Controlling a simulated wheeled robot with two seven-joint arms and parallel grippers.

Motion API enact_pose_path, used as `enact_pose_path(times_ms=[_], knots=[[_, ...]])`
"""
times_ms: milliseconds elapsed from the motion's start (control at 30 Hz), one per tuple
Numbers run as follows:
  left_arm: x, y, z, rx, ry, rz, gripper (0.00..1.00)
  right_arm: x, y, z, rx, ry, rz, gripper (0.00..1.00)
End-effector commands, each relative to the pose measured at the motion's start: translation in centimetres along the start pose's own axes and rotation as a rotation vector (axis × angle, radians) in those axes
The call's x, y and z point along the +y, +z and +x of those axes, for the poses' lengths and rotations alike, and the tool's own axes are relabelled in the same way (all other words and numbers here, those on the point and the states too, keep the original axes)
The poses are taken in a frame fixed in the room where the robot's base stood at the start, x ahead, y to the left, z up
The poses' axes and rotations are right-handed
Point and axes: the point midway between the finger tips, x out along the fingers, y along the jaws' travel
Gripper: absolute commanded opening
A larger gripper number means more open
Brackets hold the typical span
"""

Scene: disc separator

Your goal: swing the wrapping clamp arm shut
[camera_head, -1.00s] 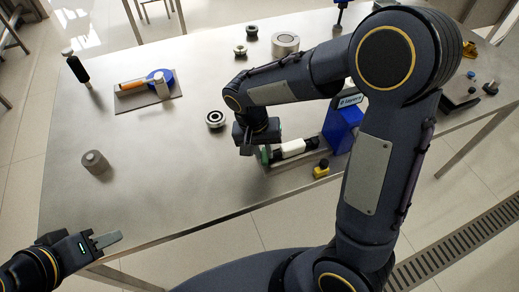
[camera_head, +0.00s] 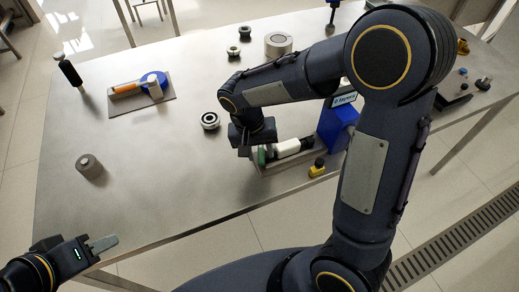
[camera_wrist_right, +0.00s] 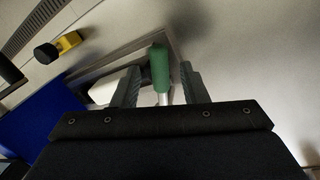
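A green handle (camera_wrist_right: 160,67) with a pale metal stem stands between the fingers of my right gripper (camera_wrist_right: 160,85) in the right wrist view. The fingers are open, with a gap to the handle on both sides. In the head view the green handle (camera_head: 261,157) shows just below my right gripper (camera_head: 250,150), at the left end of a device with a white cylinder (camera_head: 286,148) and a blue housing (camera_head: 336,125). I take the green-handled part to be the clamp arm; its hinge is hidden. My left gripper (camera_head: 104,245) is empty near the table's front left; its finger gap cannot be seen.

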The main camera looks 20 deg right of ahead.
Motion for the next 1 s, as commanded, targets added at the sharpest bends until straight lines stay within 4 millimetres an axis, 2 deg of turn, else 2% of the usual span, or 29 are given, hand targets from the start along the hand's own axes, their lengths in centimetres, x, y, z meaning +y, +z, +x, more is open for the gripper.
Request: enact_pose_path(times_ms=[167,500,600,933,1000], knots=[[0.0,0.0,0.0,0.000,0.000,0.000,0.36,0.0,-0.1,-0.7,0.002,-0.002,0.000,0.40],[-0.1,0.1,0.1,0.000,0.000,0.000,0.36,-0.1,-0.1,-6.2,0.004,-0.003,0.001,0.40],[-0.1,0.1,0.1,0.000,0.000,0.000,0.36,0.0,-0.1,-7.2,0.002,-0.001,0.000,0.40],[-0.1,0.1,0.1,0.000,0.000,0.000,0.36,0.0,0.0,-7.8,0.000,0.000,0.000,0.40],[-0.1,0.1,0.1,0.000,0.000,0.000,0.36,0.0,0.0,-7.8,0.000,0.000,-0.001,0.33]])
